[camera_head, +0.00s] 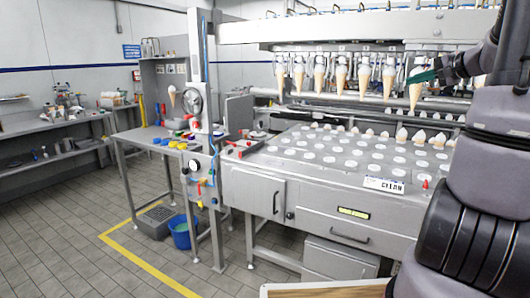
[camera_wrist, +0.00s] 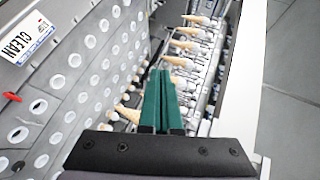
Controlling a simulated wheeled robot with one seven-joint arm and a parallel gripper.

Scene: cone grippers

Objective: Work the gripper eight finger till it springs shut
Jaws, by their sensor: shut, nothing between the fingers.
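A row of cone grippers (camera_head: 341,72) hangs under the white beam at the back, several of them holding an ice cream cone. My gripper (camera_head: 424,76) is at the right end of this row in the head view, beside the rightmost visible cone (camera_head: 415,92). In the wrist view my gripper's green fingers (camera_wrist: 160,78) are together, with nothing between them, and point along the row of cones (camera_wrist: 183,62). A cone (camera_wrist: 128,113) shows just left of the fingers. I cannot read any number on the cone grippers, and the fingers hide part of the row.
The grey machine bed with round holes (camera_head: 340,158) lies below the row and bears several cones at its back right. A side table (camera_head: 150,138) and blue bucket (camera_head: 184,232) are at left; the floor there is mostly clear.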

